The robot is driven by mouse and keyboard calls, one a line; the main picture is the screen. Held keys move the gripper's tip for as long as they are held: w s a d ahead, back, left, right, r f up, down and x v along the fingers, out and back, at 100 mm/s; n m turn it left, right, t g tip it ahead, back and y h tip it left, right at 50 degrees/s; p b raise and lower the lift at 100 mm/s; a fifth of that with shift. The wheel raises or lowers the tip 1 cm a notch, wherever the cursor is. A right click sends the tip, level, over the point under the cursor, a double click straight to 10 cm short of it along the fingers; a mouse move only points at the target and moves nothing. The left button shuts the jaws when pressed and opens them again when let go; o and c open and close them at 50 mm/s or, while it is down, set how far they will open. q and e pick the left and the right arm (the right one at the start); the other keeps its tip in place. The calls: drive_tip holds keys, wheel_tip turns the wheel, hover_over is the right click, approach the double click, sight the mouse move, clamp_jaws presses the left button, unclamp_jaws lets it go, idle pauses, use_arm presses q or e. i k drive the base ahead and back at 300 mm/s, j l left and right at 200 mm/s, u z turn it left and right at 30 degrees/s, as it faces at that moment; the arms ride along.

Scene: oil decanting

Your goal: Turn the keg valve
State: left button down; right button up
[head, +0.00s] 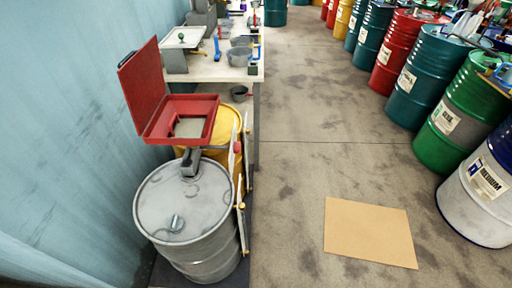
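A grey metal drum (205,262) stands upright at the lower left, close to the blue wall; it may be the keg. A small silver fitting (176,222) sits on the near part of its lid, and a dark grey block-like part (190,160) is at the lid's far edge. I cannot tell which of them, if either, is the valve. Neither of my grippers is in view.
A yellow drum (229,130) stands behind the grey one, with an open red case (182,107) over it. A workbench (238,74) with tools lies beyond. Several coloured drums line the right. Cardboard (370,232) lies on the otherwise clear floor between.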

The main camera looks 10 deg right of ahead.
sight(237, 146)
drive_tip(key=k+l+u, duration=0.15)
drive_tip(key=l, duration=0.4)
drive_tip(key=i+l+u, duration=0.85)
drive_tip(key=l, duration=0.4)
drive_tip(key=i+l+u, duration=0.1)
drive_tip(key=l+u, duration=0.35)
drive_tip(key=l, duration=0.25)
drive_tip(key=i+l+u, duration=0.1)
drive_tip(key=l+u, duration=0.3)
drive_tip(key=l, duration=0.45)
drive_tip(key=l+u, duration=0.45)
drive_tip(key=l, duration=0.35)
drive_tip(key=k+l+u, duration=0.25)
drive_tip(key=l+u, duration=0.2)
drive_tip(key=l, duration=0.35)
